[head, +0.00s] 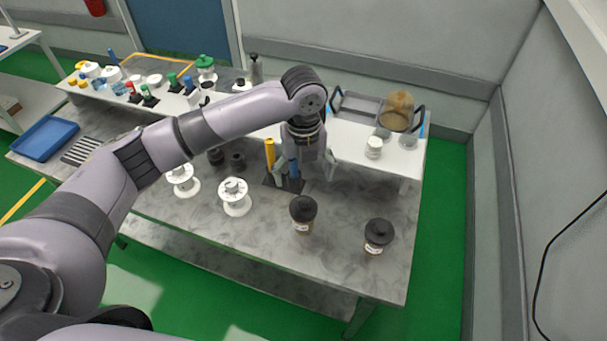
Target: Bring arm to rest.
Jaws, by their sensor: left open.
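My left arm (215,122) reaches in from the left over the grey workbench (345,260). Its left gripper (305,172) points down near the middle of the bench. Its fingers are apart, with one finger showing at the right beside a dark holder (284,184). A yellow-handled tool (270,152) and a blue-handled tool (293,166) stand upright at this holder, close to the gripper. I cannot tell whether the gripper touches them. My right gripper is not in view.
White spools (235,198) stand left of the holder. Two dark-lidded jars (378,236) stand front right. A raised white shelf (350,140) along the back bears bottles, a grey tray and a brown dome (397,112). A blue tray (45,138) lies far left.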

